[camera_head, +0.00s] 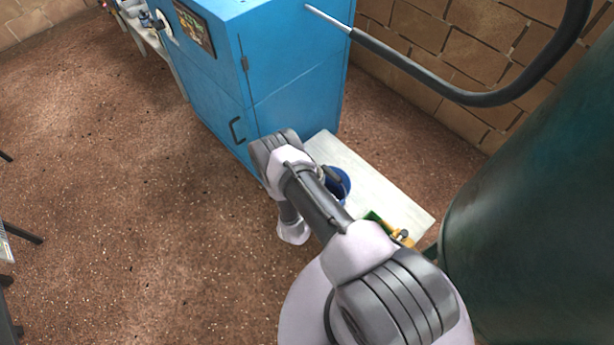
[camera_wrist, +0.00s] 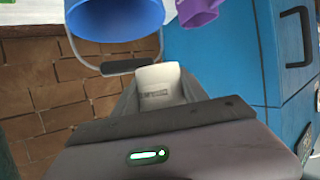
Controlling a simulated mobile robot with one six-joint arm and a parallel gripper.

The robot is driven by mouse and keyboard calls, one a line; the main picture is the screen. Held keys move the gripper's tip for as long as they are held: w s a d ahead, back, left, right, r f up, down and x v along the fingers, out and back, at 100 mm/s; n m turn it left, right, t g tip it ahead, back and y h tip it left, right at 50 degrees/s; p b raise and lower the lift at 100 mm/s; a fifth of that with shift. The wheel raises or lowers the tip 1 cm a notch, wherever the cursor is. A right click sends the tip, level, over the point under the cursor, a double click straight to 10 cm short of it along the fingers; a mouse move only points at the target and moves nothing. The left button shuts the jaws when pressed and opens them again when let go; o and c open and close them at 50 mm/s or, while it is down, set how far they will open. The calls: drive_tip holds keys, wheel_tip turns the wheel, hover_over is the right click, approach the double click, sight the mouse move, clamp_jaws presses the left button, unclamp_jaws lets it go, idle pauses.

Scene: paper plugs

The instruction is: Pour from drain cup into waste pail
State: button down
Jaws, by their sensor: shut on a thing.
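The waste pail is blue (camera_wrist: 112,14) with a wire handle and dark grip, at the top of the wrist view, which looks upside down. In the head view the pail (camera_head: 342,187) stands on a pale board, partly behind my arm. My gripper (camera_wrist: 160,82) is shut on a pale, whitish piece with a small printed label, seen between its dark fingers. It looks like the drain cup, but its opening and contents are hidden and its tilt is unclear. It is close to the pail. In the head view my arm covers the gripper.
A purple cup (camera_wrist: 198,10) is beside the pail in the wrist view. The pale board (camera_head: 385,187) also carries green and yellow items (camera_head: 392,228) at its near end. A blue cabinet (camera_head: 290,75) stands behind, and a dark green tank (camera_head: 545,200) is at the right.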

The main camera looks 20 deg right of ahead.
drive_tip(key=shift+w+d, duration=0.2)
drive_tip(key=shift+d, duration=0.2)
drive_tip(key=shift+f+b, duration=0.3)
drive_tip(key=shift+b, duration=0.15)
drive_tip(key=f+b, duration=0.3)
drive_tip(key=shift+s+f, duration=0.2)
drive_tip(key=shift+f, duration=0.1)
drive_tip(key=shift+a+r+m+y+p, duration=0.25)
drive_tip(key=shift+r+m+y+p, duration=0.4)
drive_tip(key=shift+r+p, duration=0.25)
drive_tip(key=shift+w+f+b, duration=0.1)
drive_tip(key=shift+f+b, duration=0.25)
drive_tip(key=shift+b, duration=0.05)
drive_tip(key=shift+a+r+m+y, duration=0.2)
drive_tip(key=shift+m+y, duration=0.15)
drive_tip(key=shift+a+r+m+y, duration=0.15)
drive_tip(key=shift+r+m+y, duration=0.25)
drive_tip(key=shift+m+y, duration=0.25)
